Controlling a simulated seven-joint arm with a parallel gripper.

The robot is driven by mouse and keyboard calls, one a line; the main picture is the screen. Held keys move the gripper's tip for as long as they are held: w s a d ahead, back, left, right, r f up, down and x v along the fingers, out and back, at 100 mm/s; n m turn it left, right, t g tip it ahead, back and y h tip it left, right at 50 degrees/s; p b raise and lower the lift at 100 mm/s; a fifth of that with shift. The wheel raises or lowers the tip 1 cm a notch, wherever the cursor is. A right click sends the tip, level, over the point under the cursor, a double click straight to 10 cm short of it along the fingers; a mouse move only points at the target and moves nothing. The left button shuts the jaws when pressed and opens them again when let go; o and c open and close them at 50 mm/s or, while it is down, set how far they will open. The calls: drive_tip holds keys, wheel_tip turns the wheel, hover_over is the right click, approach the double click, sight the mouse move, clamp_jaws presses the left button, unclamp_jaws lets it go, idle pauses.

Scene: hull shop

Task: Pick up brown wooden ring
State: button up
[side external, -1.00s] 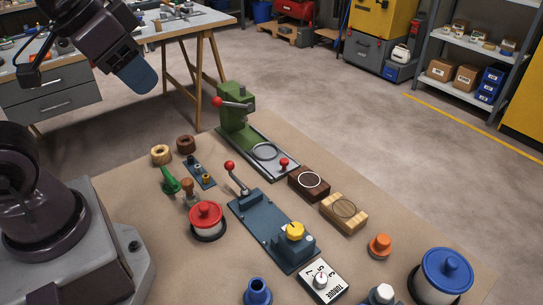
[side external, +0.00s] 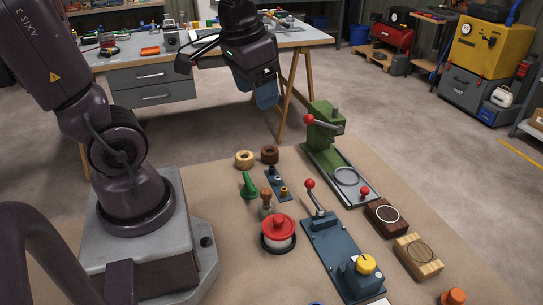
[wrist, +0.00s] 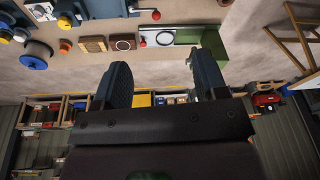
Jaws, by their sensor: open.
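The brown wooden ring (side external: 270,154) lies on the tan bench top, near its back edge, in the side view. It is dark brown with a hole in its middle. A paler, tan wooden ring (side external: 244,159) lies just left of it. My gripper (side external: 266,96) is in the air above and beyond the rings, empty and clear of the bench. In the wrist view my gripper (wrist: 160,62) shows its two dark fingers spread apart with nothing between them.
A green press (side external: 325,130) stands right of the rings. A green-handled tool (side external: 249,186), a small dark rack (side external: 278,184) and a red-lidded pot (side external: 278,231) are in front. A blue lever fixture (side external: 338,250) and two blocks stand farther right.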

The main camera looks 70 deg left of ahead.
drive_tip(key=w+a+f+m+g, duration=0.2)
drive_tip(key=w+a+f, duration=0.3)
drive_tip(key=a, duration=0.4)
drive_tip(key=m, duration=1.5)
hover_over(270, 151)
wheel_tip(270, 151, down, 12)
drive_tip(key=shift+h, duration=0.4)
drive_tip(key=f, duration=0.7)
drive_tip(key=shift+s+d+f, duration=0.1)
drive_tip(key=shift+d+f, duration=0.2)
drive_tip(key=shift+s+d+f, duration=0.1)
drive_tip(key=shift+d+f, duration=0.05)
drive_tip(key=shift+f, duration=1.2)
drive_tip(key=shift+d+f, duration=0.1)
drive_tip(key=shift+f, duration=1.2)
drive_tip(key=c, duration=0.7)
